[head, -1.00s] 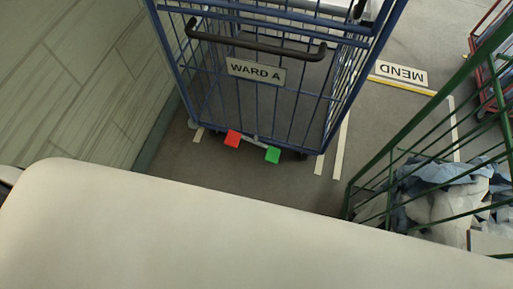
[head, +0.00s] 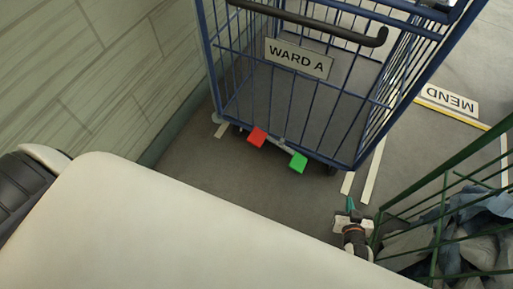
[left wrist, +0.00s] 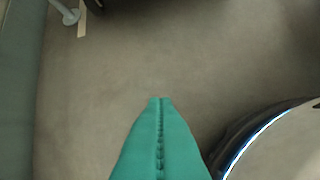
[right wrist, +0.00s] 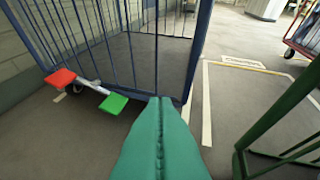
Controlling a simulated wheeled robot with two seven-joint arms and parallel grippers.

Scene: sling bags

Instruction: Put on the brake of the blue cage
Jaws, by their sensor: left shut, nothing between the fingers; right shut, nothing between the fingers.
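The blue cage (head: 305,110) stands ahead with a sign reading WARD A (head: 298,58) and a dark push handle (head: 310,22). At its base are a red pedal (head: 257,137) and a green pedal (head: 298,162), joined by a pale bar. In the right wrist view the red pedal (right wrist: 60,78) sits higher than the green pedal (right wrist: 113,103). My right gripper (head: 350,203) is shut and empty, low to the right of the green pedal and apart from it. My left gripper (left wrist: 160,100) is shut and empty over bare floor; the head view does not show it.
A green cage (head: 445,200) holding cloth stands close on the right. A tiled wall (head: 90,70) runs along the left. A MEND floor sign (head: 450,100) lies beyond. Pale tape strips (head: 373,170) mark the floor. A red cage (right wrist: 305,35) stands far right.

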